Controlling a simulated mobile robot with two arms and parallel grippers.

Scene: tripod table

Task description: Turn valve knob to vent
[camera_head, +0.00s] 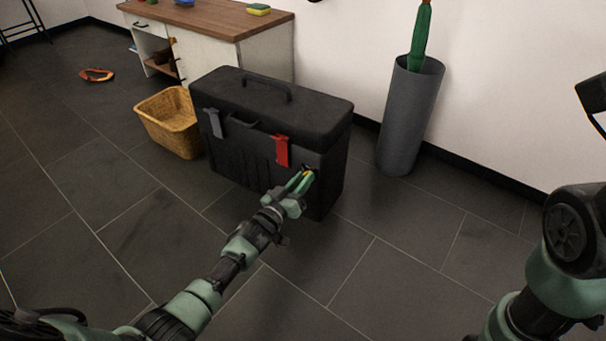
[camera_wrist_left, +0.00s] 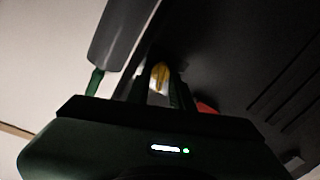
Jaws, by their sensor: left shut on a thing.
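A black toolbox-like case (camera_head: 272,95) stands on the floor with a handle on its lid, a grey latch (camera_head: 213,123) and a red latch (camera_head: 282,150) on its front. My left gripper (camera_head: 305,177) is at the right end of the case's front, right of the red latch. It is shut on a small yellow knob (camera_head: 306,173). The knob shows yellow and whitish between the fingers in the left wrist view (camera_wrist_left: 159,77). The fingers hide most of it, and I cannot read which way it points. My right arm is at the right edge; its gripper is not visible.
A grey cylindrical stand (camera_head: 403,120) holding a green furled umbrella (camera_head: 421,35) is right of the case. A wicker basket (camera_head: 172,122) is on its left. A wood-topped cabinet (camera_head: 215,20) is behind. An orange object (camera_head: 97,74) lies on the floor. The front floor is clear.

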